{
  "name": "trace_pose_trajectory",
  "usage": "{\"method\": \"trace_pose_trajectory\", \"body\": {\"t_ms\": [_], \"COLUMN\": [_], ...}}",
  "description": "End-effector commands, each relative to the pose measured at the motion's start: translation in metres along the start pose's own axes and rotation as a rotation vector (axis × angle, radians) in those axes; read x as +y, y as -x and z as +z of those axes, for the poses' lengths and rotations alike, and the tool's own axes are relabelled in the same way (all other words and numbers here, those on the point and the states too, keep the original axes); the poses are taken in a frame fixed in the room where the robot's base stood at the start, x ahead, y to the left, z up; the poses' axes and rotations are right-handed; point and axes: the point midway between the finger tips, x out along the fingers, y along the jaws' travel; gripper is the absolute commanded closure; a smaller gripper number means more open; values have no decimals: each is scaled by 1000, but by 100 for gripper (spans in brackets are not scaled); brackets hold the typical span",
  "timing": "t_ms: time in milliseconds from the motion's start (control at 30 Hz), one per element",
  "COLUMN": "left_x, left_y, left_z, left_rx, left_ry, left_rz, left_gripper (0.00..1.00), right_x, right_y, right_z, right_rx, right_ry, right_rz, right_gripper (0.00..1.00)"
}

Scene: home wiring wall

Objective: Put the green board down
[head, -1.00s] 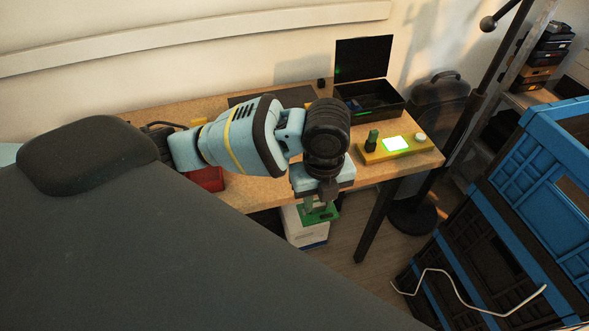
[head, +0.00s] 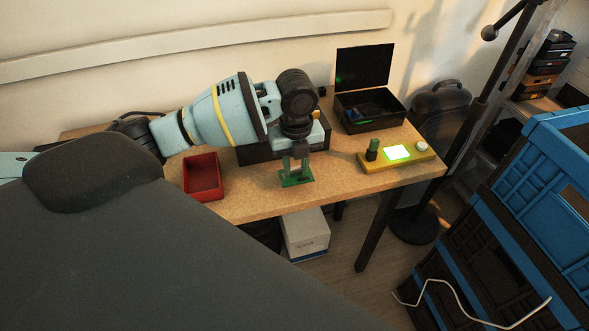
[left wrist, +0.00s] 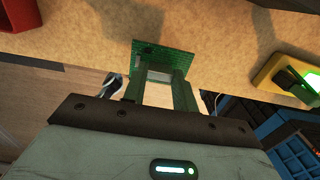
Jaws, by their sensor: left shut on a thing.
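The green board (head: 297,180) is held by my left gripper (head: 300,165) over the front part of the wooden table (head: 250,203) in the head view. In the left wrist view the board (left wrist: 177,58) sits at the fingertips of the gripper (left wrist: 163,78), which is shut on it. I cannot tell for sure whether the board touches the table top. A shadow falls on the table beside it. My right gripper is not in view.
A red tray (head: 203,177) stands left of the board. A yellow device (head: 397,154) with a lit screen is to the right. A black open box (head: 370,111) stands behind. Blue crates (head: 535,170) are at far right. Bare table lies around the board.

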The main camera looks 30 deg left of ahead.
Motion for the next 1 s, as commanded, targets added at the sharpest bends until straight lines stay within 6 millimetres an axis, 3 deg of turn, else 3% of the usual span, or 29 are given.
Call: {"method": "trace_pose_trajectory", "body": {"t_ms": [100,333,767,800,933,1000], "left_x": [2,1,1,1,1,1], "left_y": [-2,-34,-40,-40,-39,-39], "left_z": [13,10,11,11,11,11], "left_rx": [0,-1,-1,-2,-2,-2], "left_ry": [5,0,1,1,1,1], "left_rz": [2,1,0,-1,-1,-1], "left_gripper": [100,100,100,68,51,50], "right_x": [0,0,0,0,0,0], "right_y": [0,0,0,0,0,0], "right_z": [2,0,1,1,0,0], "right_rx": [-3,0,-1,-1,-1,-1], "right_ry": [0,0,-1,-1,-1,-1], "right_rz": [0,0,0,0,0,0], "right_gripper": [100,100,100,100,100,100]}}
